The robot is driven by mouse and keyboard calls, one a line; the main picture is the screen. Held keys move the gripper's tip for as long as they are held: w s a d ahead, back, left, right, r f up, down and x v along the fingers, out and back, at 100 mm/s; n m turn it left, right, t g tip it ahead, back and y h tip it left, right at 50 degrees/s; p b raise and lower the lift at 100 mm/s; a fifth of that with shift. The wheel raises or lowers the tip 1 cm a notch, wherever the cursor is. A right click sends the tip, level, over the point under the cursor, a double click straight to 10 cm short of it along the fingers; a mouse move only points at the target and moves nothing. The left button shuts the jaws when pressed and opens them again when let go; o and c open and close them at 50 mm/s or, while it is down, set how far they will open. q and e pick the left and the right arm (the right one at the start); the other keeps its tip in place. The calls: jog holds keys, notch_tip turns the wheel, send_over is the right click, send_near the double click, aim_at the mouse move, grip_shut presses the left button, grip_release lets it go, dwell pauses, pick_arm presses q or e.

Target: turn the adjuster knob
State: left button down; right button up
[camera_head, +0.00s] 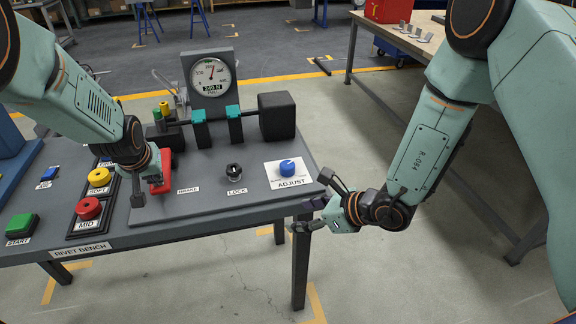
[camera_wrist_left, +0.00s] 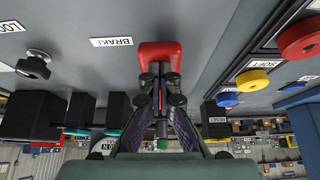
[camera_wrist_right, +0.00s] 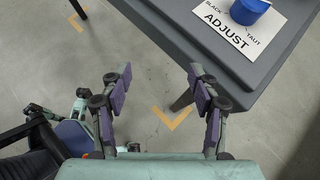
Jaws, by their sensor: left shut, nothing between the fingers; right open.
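The blue adjuster knob (camera_head: 287,167) stands on a white plate marked ADJUST (camera_head: 291,182) at the right end of the bench. In the right wrist view the knob (camera_wrist_right: 249,10) is at the top right, its plate reading SLACK and TAUT. My right gripper (camera_head: 308,214) is open and empty, just off the bench's front right edge, apart from the knob. My left gripper (camera_head: 150,190) is shut with nothing between its fingers, at the red brake handle (camera_head: 162,172). In the left wrist view the handle's red top (camera_wrist_left: 160,56) shows just beyond the fingertips; I cannot tell whether they touch.
A black LOCK knob (camera_head: 234,172) stands between brake and adjuster. A dial gauge (camera_head: 211,73) reads about 240 N behind teal clamps (camera_head: 234,124) and a black block (camera_head: 277,116). Red MID (camera_head: 89,208) and yellow SOFT (camera_head: 98,178) buttons sit at left. Open floor lies right of the bench.

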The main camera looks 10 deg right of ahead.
aim_at(290, 165)
jog(key=w+d+r+m+t, duration=0.1)
jog(key=w, duration=0.1)
jog(key=w+d+r+m+t+h, duration=0.1)
jog(key=w+d+r+m+t, duration=0.1)
jog(key=w+d+r+m+t+h, duration=0.1)
jog(key=w+r+t, duration=0.1)
jog(key=shift+w+d+m, duration=0.2)
jog(key=shift+m, duration=0.2)
jog(key=x, duration=1.1)
jog(key=shift+w+f, duration=0.15)
jog(key=shift+w, duration=0.25)
jog(key=shift+c, duration=0.4)
jog(key=c, duration=1.1)
jog(key=shift+n+y, duration=0.3)
jog(key=shift+n, duration=0.1)
jog(key=shift+w+n+g+y, duration=0.1)
jog(key=shift+n+g+y, duration=0.7)
jog(key=shift+n+y, duration=0.4)
jog(key=shift+n+g+y, duration=1.5)
jog(key=shift+n+g, duration=0.1)
jog(key=shift+n, duration=0.3)
jog(key=shift+n+g, duration=0.3)
